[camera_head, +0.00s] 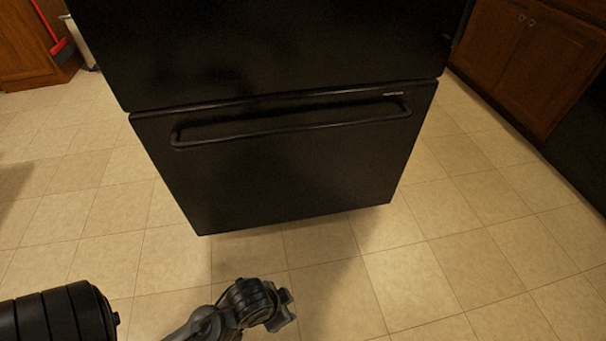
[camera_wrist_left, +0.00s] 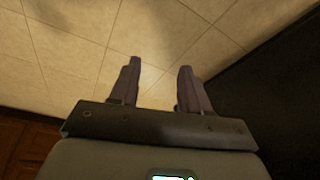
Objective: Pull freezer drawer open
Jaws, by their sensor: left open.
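The freezer drawer (camera_head: 290,185) is the black lower front of the fridge in the head view. It looks shut, close under the upper door. Its long black bar handle (camera_head: 290,126) runs across its top. My left gripper (camera_head: 285,308) is low in the head view, in front of the drawer and apart from it. In the left wrist view my left gripper (camera_wrist_left: 158,82) has its two fingers spread, with only floor between them. A dark surface (camera_wrist_left: 275,95), likely the fridge front, shows at the right of that view. My right gripper is not in view.
The black upper door (camera_head: 270,45) stands above the drawer. Tiled floor (camera_head: 460,230) in front and to both sides is clear. Wooden cabinets (camera_head: 530,60) stand at the right. A red broom (camera_head: 58,45) is at the far left.

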